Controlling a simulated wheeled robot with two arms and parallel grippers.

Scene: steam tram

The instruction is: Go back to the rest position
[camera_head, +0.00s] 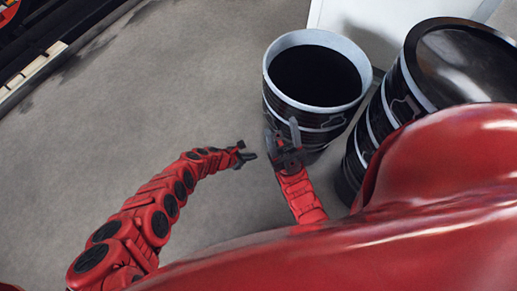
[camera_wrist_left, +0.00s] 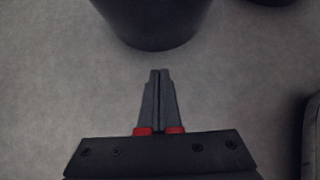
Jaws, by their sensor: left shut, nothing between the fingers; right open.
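My left arm comes in from the left in the head view, and its gripper (camera_head: 247,155) hangs over the grey floor. In the left wrist view the left gripper (camera_wrist_left: 160,75) has its two fingers shut together with nothing between them. My right gripper (camera_head: 283,136) is open and empty, with its fingers spread and pointing up the picture. It overlaps the lower side of the black bin with a pale rim (camera_head: 280,98) in the head view; I cannot tell whether they touch.
A black barrel with pale bands (camera_head: 388,105) stands right of the bin. A white panel (camera_head: 338,14) is behind them. A dark edge with a pale strip (camera_head: 30,75) lies at upper left. Bare grey floor (camera_head: 130,110) is left of the bin. A dark rounded container (camera_wrist_left: 155,22) shows in the wrist view.

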